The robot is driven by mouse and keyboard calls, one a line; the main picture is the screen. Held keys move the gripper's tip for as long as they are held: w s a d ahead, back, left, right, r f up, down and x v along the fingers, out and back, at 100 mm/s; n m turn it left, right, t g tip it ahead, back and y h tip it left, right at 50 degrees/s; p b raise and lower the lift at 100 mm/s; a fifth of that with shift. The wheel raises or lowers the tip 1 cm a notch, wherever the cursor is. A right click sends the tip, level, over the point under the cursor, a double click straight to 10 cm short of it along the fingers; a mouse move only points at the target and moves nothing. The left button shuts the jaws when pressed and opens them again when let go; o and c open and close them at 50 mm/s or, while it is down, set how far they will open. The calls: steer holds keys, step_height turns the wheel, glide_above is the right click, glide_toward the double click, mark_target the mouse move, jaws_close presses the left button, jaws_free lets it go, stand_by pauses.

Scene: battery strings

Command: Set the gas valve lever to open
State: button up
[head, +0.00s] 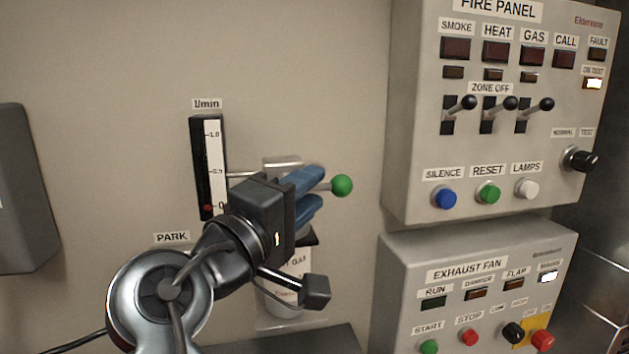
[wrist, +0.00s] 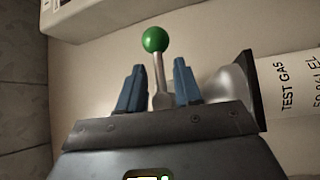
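The gas valve lever is a metal rod with a green ball knob (head: 342,186); its valve body is mostly hidden behind my gripper in the head view. My gripper (head: 318,195) has blue fingers and is open at the lever, with the knob just beyond the fingertips. In the wrist view the lever's green knob (wrist: 155,39) stands past the fingertips (wrist: 160,75). The rod runs between the two fingers, with a gap visible on each side. The test gas bottle (head: 284,296) is below my gripper, partly hidden; its label shows in the wrist view (wrist: 294,95).
A flow gauge (head: 209,165) marked l/min is on the wall left of my gripper, its red float at the bottom. The fire panel (head: 405,150) and the exhaust fan panel (head: 400,270) stand to the right. A grey box (head: 25,190) is at the far left.

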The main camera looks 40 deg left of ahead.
steer(key=shift+w+r, duration=0.1)
steer(key=shift+w, duration=0.8)
steer(key=shift+c, duration=0.3)
jaws_close()
